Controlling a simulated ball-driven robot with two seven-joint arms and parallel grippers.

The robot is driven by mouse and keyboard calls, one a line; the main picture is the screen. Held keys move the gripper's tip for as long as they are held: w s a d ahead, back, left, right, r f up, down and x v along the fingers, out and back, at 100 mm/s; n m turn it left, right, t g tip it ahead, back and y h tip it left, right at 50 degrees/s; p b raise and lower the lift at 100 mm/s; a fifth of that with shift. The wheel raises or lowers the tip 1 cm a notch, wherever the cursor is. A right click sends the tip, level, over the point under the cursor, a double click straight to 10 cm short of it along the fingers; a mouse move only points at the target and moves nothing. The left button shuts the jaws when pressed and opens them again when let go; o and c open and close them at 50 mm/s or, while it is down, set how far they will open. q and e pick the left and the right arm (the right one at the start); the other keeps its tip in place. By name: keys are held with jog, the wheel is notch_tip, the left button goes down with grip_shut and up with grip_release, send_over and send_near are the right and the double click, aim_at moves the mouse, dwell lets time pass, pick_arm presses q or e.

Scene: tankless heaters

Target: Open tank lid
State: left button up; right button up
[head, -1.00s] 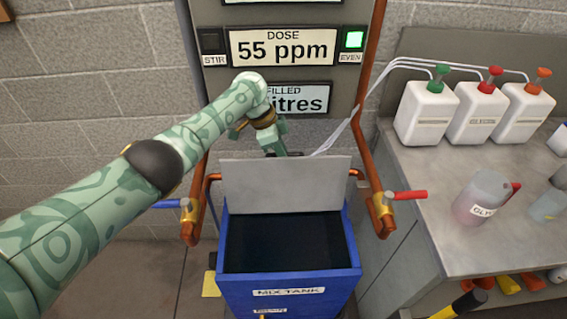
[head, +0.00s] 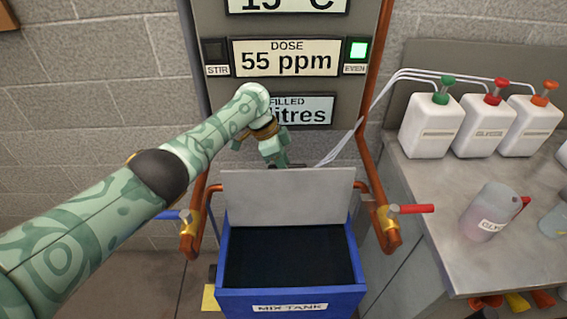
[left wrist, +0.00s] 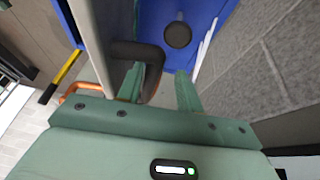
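The blue mix tank (head: 231,292) stands in the middle of the head view, its dark inside showing from above. Its grey lid (head: 290,198) stands raised at the back of the opening. My left gripper (head: 277,160) is just behind the lid's top edge, its fingertips partly hidden. In the left wrist view the two fingers (left wrist: 160,82) are apart with nothing clamped between them. A dark loop handle (left wrist: 152,50) on the lid (left wrist: 92,45) overlaps one finger; I cannot tell whether that finger is inside the loop. My right gripper is not in view.
Copper pipes with a blue-handled valve (head: 185,216) and a red-handled valve (head: 407,209) flank the tank. A display panel (head: 285,57) rises behind it. A bench (head: 425,200) with white bottles (head: 432,125) and a jug (head: 487,215) stands at the right.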

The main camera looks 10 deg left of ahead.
pick_arm(q)
jog(key=shift+d, duration=0.1)
jog(key=p+v, duration=0.7)
jog(key=v, duration=0.9)
jog(key=shift+r, duration=0.2)
